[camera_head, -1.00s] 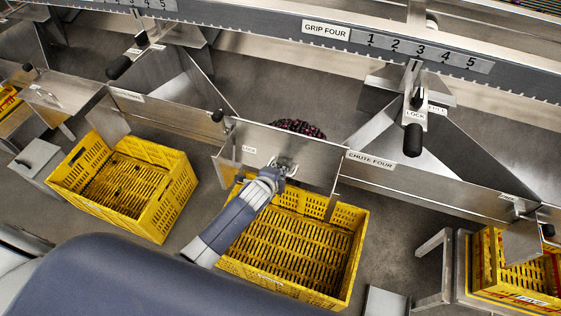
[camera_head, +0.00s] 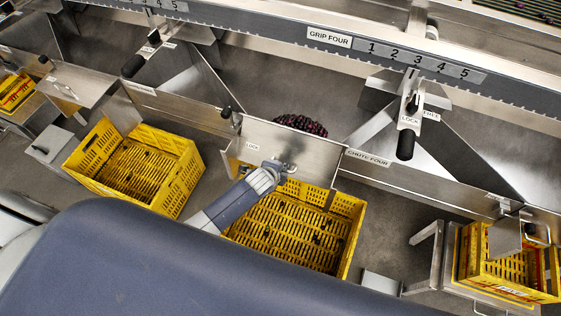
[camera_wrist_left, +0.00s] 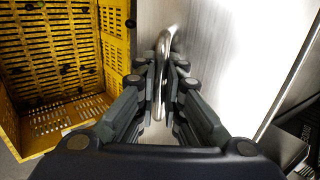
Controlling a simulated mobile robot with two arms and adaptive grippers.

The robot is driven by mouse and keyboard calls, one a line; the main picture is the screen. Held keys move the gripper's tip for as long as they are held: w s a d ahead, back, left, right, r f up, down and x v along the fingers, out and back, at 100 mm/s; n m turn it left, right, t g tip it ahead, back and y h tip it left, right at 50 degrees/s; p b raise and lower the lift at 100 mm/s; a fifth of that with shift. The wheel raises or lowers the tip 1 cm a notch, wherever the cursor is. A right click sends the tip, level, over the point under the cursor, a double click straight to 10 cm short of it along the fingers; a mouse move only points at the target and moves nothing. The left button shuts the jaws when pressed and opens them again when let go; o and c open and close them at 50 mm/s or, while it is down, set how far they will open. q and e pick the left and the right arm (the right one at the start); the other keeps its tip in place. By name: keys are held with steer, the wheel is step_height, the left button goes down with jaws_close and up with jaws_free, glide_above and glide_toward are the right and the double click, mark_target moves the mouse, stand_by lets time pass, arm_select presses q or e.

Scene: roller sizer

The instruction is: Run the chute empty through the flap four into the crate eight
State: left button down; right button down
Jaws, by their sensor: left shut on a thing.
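Flap four (camera_head: 300,148) is a steel plate at the end of the chute marked CHUTE FOUR. My left gripper (camera_head: 277,168) is shut on the flap's metal handle (camera_wrist_left: 160,75), which stands between the fingers in the left wrist view. Dark reddish fruit (camera_head: 301,124) is heaped behind the flap's top edge; the rest is hidden by the plate. A yellow crate (camera_head: 350,225) stands below the flap, with a few dark pieces in it; I cannot read its number. Its wall also shows in the left wrist view (camera_wrist_left: 112,60). My right gripper is not in view.
A black lock knob (camera_head: 227,112) stands at the flap's left. Another yellow crate (camera_head: 185,180) is to the left and one (camera_head: 480,250) to the right on a steel stand. A black-handled lever (camera_head: 406,145) stands above the chute.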

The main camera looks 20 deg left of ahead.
arm_select(q)
steer(key=shift+s+r+g+p, duration=0.5)
steer(key=shift+r+p, duration=0.35)
steer(key=shift+p, duration=0.6)
steer(key=shift+s+r+g+p, duration=0.3)
steer(key=shift+r+g+p, duration=0.4)
steer(key=shift+p, duration=0.8)
steer(key=shift+s+r+g+p, duration=0.4)
steer(key=shift+r+p, duration=0.55)
steer(key=shift+p, duration=0.5)
steer(key=c, duration=2)
jaws_free()
steer(key=shift+o, duration=0.2)
steer(key=v, duration=1.2)
